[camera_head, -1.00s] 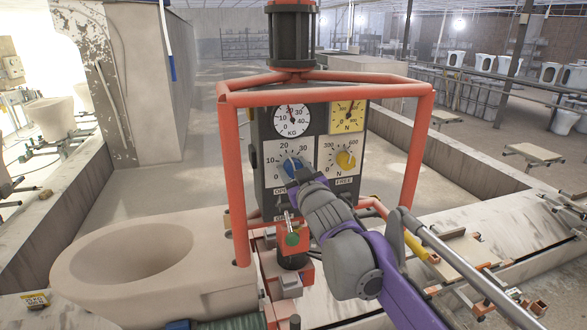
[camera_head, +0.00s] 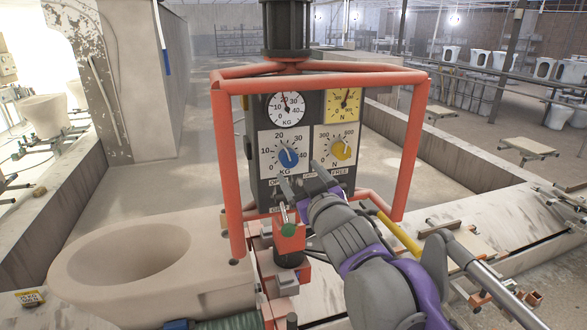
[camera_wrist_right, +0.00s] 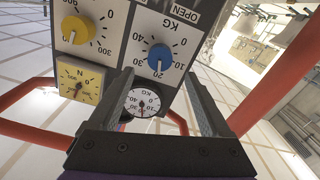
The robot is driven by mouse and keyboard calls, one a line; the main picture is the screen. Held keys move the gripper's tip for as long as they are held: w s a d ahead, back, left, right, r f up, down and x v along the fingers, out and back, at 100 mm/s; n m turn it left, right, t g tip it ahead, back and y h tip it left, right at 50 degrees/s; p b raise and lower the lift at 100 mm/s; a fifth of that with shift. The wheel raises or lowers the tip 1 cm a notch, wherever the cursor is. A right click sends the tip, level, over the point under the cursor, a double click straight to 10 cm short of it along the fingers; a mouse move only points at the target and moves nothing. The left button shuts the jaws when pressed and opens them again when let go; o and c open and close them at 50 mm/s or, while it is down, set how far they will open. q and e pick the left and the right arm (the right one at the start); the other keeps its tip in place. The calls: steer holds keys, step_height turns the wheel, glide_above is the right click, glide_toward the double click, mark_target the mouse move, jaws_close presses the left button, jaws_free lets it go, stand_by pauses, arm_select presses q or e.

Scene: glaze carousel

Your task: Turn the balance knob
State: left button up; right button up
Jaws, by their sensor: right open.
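A dark control box (camera_head: 263,108) stands inside a red tube frame. Its front carries a blue knob (camera_head: 288,155) on a white KG dial marked 0 to 40, and a yellow knob (camera_head: 341,149) on an N dial. The blue knob's white pointer is close to 20. My right gripper (camera_head: 301,178) is open and empty, just below and right of the blue knob, apart from it. The right wrist view shows the blue knob (camera_wrist_right: 160,57) upside down, beyond the open fingers (camera_wrist_right: 158,85), and the yellow knob (camera_wrist_right: 75,30) to the left. My left gripper is not in view.
A KG gauge (camera_head: 286,108) and a yellow N gauge (camera_head: 344,105) sit above the knobs. Red frame posts (camera_head: 411,150) flank the box. A green-tipped lever (camera_head: 288,229) stands below it. A pale ceramic basin (camera_head: 130,265) lies at the lower left.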

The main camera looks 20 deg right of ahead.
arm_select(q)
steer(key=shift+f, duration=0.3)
arm_select(e)
steer(key=shift+s, duration=1.15)
steer(key=shift+f, duration=0.1)
stand_by(2.5)
steer(key=s+f+m+g, duration=0.1)
steer(key=s+f+g, duration=0.3)
steer(key=s+f, duration=0.4)
steer(key=s+f+m+g, duration=0.1)
steer(key=s+f+g, duration=0.3)
steer(key=f, duration=1.2)
steer(key=s+f+m+g, duration=0.1)
steer(key=s+f+g, duration=0.3)
steer(key=s+f, duration=0.8)
steer(key=shift+f+h, duration=0.3)
steer(key=shift+f, duration=0.1)
